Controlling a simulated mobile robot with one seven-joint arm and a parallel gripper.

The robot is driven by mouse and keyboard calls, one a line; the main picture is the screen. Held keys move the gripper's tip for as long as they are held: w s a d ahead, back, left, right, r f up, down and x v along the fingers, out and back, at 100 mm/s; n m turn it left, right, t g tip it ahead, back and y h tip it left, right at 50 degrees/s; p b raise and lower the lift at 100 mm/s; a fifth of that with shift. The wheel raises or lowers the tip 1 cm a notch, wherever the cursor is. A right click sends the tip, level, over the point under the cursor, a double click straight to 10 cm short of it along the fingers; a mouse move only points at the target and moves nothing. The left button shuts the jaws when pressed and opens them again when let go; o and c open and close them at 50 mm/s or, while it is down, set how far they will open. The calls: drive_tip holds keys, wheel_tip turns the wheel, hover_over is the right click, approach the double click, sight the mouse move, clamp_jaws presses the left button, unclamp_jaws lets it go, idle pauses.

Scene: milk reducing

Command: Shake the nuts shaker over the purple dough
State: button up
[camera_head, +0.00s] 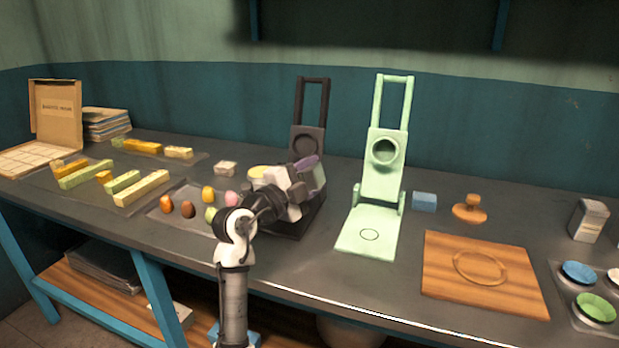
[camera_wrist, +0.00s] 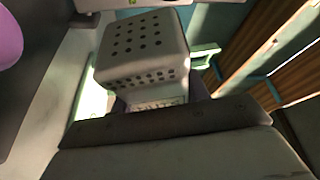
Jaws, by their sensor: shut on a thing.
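My gripper (camera_head: 292,187) is above the dark press on the table, left of the pale green press. It is shut on a grey box-shaped nuts shaker (camera_wrist: 143,58), which the wrist view shows tilted, with its holed face toward the camera and part of a label below. In the head view my gripper largely hides the shaker. A purple rounded shape (camera_head: 307,162) shows just behind the gripper; I cannot tell whether it is the purple dough. A pink-purple rounded thing (camera_wrist: 8,40) is cut off at the wrist view's left edge.
The dark press (camera_head: 300,225) is partly covered by my arm. A pale green press (camera_head: 368,240) stands to its right. A tray of coloured doughs (camera_head: 186,228) lies left. A wooden board (camera_head: 440,285) and another shaker (camera_head: 588,221) are at right.

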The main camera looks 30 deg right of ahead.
idle(0.3)
wheel_tip(320, 180, up, 3)
drive_tip(key=shift+f, duration=0.1)
wheel_tip(320, 180, down, 3)
drive_tip(key=b, duration=0.3)
drive_tip(key=shift+b, duration=0.4)
wheel_tip(320, 180, up, 4)
drive_tip(key=shift+f+p, duration=0.25)
drive_tip(key=shift+p, duration=0.7)
wheel_tip(320, 180, down, 4)
drive_tip(key=b, duration=0.4)
drive_tip(key=shift+r, duration=0.25)
wheel_tip(320, 180, up, 3)
drive_tip(key=shift+r+p, duration=0.2)
drive_tip(key=shift+p, duration=0.7)
wheel_tip(320, 180, down, 3)
drive_tip(key=b, duration=0.3)
drive_tip(key=shift+f, duration=0.2)
drive_tip(key=shift+r, duration=0.2)
drive_tip(key=shift+w, duration=0.1)
